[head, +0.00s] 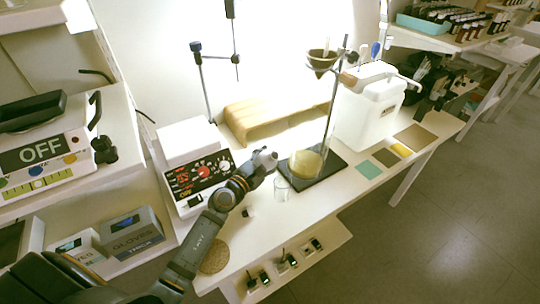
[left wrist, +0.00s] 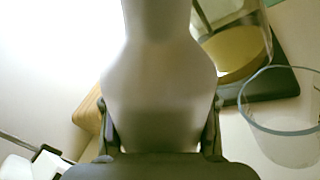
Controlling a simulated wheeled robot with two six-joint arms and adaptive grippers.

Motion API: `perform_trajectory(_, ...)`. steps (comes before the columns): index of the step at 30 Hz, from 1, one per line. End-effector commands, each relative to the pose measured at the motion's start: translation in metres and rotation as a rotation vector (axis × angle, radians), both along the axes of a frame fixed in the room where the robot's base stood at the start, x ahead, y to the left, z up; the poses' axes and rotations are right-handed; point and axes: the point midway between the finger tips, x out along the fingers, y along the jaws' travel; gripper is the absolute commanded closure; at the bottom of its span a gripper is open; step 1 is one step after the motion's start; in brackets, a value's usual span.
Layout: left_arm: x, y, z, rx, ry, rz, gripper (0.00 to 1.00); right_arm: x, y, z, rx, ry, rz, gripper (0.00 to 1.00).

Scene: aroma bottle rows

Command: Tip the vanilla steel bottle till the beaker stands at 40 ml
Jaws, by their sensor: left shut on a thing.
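My left gripper (head: 254,170) is shut on the grey steel bottle (head: 266,158), above the bench. In the left wrist view the bottle (left wrist: 160,85) fills the middle, with a gripper finger on each side. Its label and mouth cannot be made out. The clear beaker (head: 281,189) stands on the bench just right of and below the gripper. In the left wrist view the beaker (left wrist: 288,130) is at the right, apart from the bottle. It looks empty; its marks are unreadable. My right gripper is not in view.
A glass vessel of yellow liquid (head: 305,164) stands on the dark stand base (head: 328,171), behind the beaker. A hotplate stirrer (head: 200,178) is left of my arm. A white canister (head: 368,115) stands right of the stand rod. Coloured squares lie on the right bench; a cork mat (head: 215,257) lies at the front.

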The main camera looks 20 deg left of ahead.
Motion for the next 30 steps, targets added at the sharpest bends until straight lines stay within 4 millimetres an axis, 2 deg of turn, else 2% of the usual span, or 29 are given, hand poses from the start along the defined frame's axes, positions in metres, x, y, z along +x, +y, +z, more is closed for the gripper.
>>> perform_trajectory(24,0.001,0.002,0.012,0.159,-0.047,0.0,1.0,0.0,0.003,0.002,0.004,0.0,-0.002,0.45)
perform_trajectory(30,0.001,0.003,0.01,0.19,-0.056,0.0,1.0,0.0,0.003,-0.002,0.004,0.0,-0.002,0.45)
